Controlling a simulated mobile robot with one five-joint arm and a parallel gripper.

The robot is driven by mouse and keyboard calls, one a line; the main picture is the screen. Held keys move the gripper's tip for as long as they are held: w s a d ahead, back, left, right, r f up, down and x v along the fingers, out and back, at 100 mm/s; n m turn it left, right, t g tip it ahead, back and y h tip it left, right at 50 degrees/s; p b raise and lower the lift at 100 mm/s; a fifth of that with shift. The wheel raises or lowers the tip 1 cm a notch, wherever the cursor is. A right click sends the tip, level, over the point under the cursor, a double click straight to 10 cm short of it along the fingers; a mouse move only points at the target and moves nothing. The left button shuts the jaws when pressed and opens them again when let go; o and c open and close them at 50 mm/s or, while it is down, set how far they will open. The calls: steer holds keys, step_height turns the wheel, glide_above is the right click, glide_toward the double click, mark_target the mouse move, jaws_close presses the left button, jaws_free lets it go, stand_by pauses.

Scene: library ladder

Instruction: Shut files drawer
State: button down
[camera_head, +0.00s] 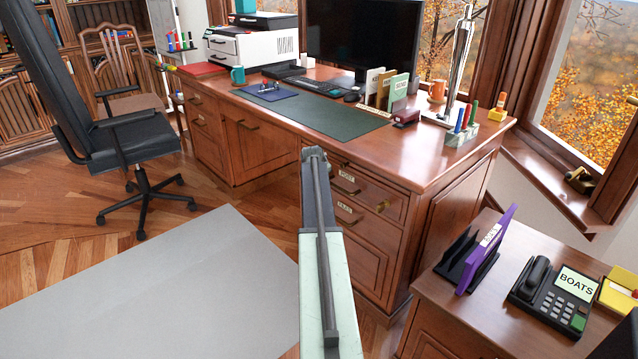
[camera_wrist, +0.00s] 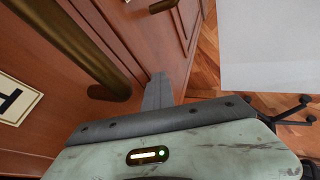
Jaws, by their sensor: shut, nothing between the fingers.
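The files drawer (camera_head: 372,222) is in the right pedestal of the wooden desk, below a drawer labelled POST (camera_head: 347,176). Its pale FILES label (camera_head: 345,208) and brass handle (camera_head: 349,217) show beside my arm, which hides its left part. I cannot tell whether its front is flush or slightly out. My gripper (camera_head: 313,153) is shut and empty, in front of the desk. In the wrist view the gripper (camera_wrist: 158,92) is close to a wooden front with a large brass handle (camera_wrist: 110,88) and a partly cut-off label (camera_wrist: 14,100); contact is unclear.
A grey mat (camera_head: 150,290) lies on the wooden floor at left, with a black office chair (camera_head: 125,140) behind it. A side cabinet (camera_head: 440,290) at right bears a purple file and a phone (camera_head: 553,290).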

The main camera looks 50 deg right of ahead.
steer(key=shift+s+d+r, duration=0.1)
steer(key=shift+d+r, duration=0.1)
steer(key=shift+d, duration=0.4)
steer(key=s+a+r+p, duration=0.2)
steer(key=a+r+p, duration=0.5)
steer(key=a, duration=0.3)
steer(key=shift+a+r+p, duration=0.2)
steer(key=shift+r+p, duration=0.1)
steer(key=shift+p, duration=0.3)
steer(key=shift+w+a, duration=0.1)
steer(key=shift+w, duration=0.05)
